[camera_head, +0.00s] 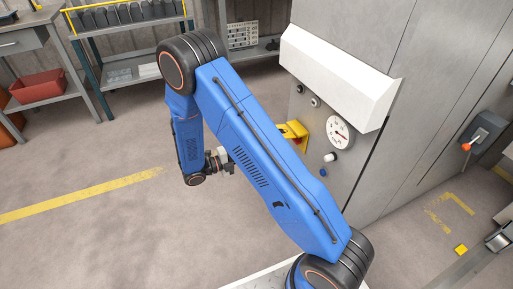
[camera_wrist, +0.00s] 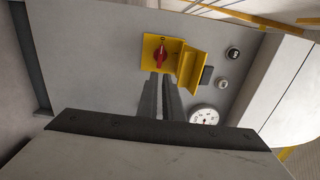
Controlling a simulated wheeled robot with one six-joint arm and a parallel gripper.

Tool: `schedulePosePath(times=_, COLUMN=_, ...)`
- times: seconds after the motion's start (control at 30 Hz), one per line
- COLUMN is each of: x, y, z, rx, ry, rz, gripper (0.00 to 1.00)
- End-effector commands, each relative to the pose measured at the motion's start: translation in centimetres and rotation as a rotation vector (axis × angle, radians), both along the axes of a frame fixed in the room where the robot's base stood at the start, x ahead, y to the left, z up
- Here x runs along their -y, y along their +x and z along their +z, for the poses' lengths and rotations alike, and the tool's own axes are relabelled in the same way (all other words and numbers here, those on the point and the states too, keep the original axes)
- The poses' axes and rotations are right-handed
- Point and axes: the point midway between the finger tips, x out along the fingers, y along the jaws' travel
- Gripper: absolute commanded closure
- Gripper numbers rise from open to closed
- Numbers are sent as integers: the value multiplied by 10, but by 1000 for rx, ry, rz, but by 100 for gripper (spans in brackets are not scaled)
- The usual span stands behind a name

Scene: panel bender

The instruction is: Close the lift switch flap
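The lift switch shows in the wrist view as a yellow plate (camera_wrist: 152,50) with a red rotary knob (camera_wrist: 160,54). Its yellow flap (camera_wrist: 192,68) stands open, folded out from the plate on the side toward the black buttons. In the head view the yellow switch housing (camera_head: 294,131) shows partly behind my blue arm. My gripper (camera_wrist: 159,78) reaches toward the plate, its two dark fingers close together with nothing seen between them. The fingertips overlap the plate's lower edge in the picture; contact cannot be told. The gripper is also in the head view (camera_head: 228,164), left of the housing.
A round dial (camera_head: 340,132), a knob (camera_head: 331,157) and small buttons sit on the grey cabinet near the switch. A white sloped cover (camera_head: 338,75) juts out above them. A shelf (camera_head: 133,68) and workbench stand behind; the floor at left is open.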

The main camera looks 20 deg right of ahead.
Motion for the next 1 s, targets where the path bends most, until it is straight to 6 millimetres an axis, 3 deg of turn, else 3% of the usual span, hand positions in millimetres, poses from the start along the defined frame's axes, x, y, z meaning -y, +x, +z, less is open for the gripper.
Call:
schedulePosePath(times=0.17, x=4, y=1, z=11, rx=191, ry=44, rz=-39, gripper=100)
schedulePosePath(times=0.7, x=19, y=3, z=72, rx=1360, ry=177, rz=-367, gripper=100)
schedulePosePath(times=1.0, x=23, y=3, z=101, rx=1901, ry=147, rz=-577, gripper=100)
